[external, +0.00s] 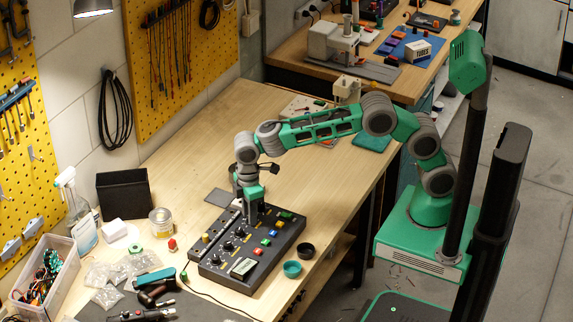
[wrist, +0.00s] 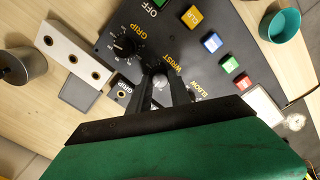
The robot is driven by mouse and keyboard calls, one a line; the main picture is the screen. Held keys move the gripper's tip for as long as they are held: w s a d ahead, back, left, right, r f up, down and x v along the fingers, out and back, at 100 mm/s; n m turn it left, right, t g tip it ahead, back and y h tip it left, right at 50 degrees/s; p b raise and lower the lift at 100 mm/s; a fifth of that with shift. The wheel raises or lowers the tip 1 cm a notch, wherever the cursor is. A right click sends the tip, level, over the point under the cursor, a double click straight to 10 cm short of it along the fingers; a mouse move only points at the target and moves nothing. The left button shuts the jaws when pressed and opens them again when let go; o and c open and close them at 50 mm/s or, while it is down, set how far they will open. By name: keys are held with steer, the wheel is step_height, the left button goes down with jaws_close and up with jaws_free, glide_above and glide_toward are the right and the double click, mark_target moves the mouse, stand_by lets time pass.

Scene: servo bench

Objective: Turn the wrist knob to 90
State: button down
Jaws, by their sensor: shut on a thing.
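The dark control box (external: 287,232) lies on the wooden bench, and its panel (wrist: 178,40) fills the upper middle of the wrist view. My gripper (external: 248,220) points down over the middle of the box. In the wrist view my gripper (wrist: 160,82) is shut on the wrist knob (wrist: 160,74), beside the yellow WRIST label (wrist: 161,53). The fingers hide most of this knob and its scale, so its setting cannot be read. The black grip knob (wrist: 124,45) sits beside it, free, with a numbered dial.
A row of coloured buttons (wrist: 212,42) and a pale display (external: 243,267) are on the panel. A light strip with holes (wrist: 76,54) lies alongside the box. A teal cup (external: 292,268) and a black cup (external: 306,250) stand close to its right side.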

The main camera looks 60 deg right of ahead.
stand_by(0.3)
steer(key=c, duration=1.2)
jaws_free()
step_height(320, 180, up, 8)
steer(key=shift+f+b, duration=0.1)
steer(key=shift+b, duration=0.45)
steer(key=s+d+r+m+t, duration=0.1)
steer(key=s+d+r+m, duration=0.15)
steer(key=d, duration=0.75)
steer(key=s+d+r+m+t, duration=0.15)
steer(key=s+d+m, duration=0.25)
steer(key=d, duration=0.7)
steer(key=s+d+f+m, duration=0.1)
steer(key=s+d+f, duration=0.1)
steer(key=s+d, duration=0.1)
steer(key=s+d+f+m+t, duration=0.1)
steer(key=s+d+m, duration=0.1)
steer(key=s+d, duration=0.2)
steer(key=s+d+f+m, duration=0.1)
steer(key=s+d+f, duration=0.1)
steer(key=s, duration=0.3)
steer(key=shift+d+f+m, duration=0.25)
steer(key=shift+d+f, duration=0.1)
steer(key=shift+d, duration=0.3)
